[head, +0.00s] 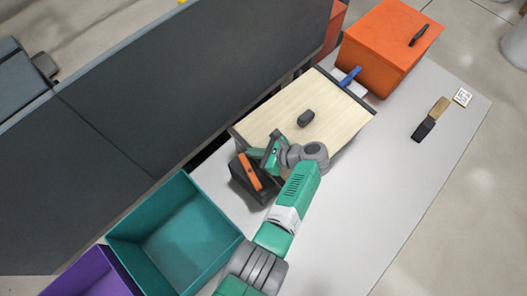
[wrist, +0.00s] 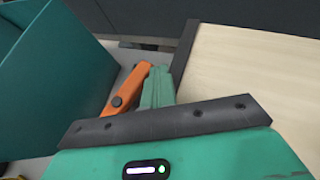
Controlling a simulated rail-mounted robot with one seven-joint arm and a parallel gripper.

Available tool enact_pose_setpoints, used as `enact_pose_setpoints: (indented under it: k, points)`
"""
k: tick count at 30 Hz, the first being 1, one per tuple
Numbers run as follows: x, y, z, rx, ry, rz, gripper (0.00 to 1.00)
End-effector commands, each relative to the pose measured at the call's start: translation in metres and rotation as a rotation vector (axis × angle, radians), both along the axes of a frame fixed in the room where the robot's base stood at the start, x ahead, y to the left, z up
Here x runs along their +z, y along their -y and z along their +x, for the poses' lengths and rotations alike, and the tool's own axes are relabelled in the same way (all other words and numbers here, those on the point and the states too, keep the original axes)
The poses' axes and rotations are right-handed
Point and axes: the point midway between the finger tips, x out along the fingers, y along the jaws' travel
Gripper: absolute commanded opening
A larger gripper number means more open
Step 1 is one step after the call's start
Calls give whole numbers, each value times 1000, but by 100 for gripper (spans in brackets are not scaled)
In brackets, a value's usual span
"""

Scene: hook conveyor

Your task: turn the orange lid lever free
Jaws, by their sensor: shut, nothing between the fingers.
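The orange lid lever (head: 250,172) lies on top of a small dark box (head: 238,186) at the left end of the pale wooden board. In the wrist view the lever (wrist: 131,84) is a slanting orange bar with a dark round knob or pivot on it. My gripper (head: 268,158) is shut and empty, close to the right side of the lever. In the wrist view its green fingers (wrist: 158,82) stand just right of the lever. I cannot tell whether they touch it. My gripper hides part of the box.
The wooden board (head: 285,118) carries a dark handle (head: 306,118). A teal bin (head: 175,240) stands at lower left, beside a purple bin (head: 92,275). An orange box (head: 385,45) and a blue piece (head: 349,77) are at the back. The right of the white table (head: 375,180) is mostly clear.

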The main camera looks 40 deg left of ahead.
Motion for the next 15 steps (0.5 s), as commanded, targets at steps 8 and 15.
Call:
enact_pose_setpoints:
  k: [8, 15]
  points:
    - [0, -12, -7, 12, -1, -2, 0]
    - [0, -15, -9, 14, -1, -1, 0]
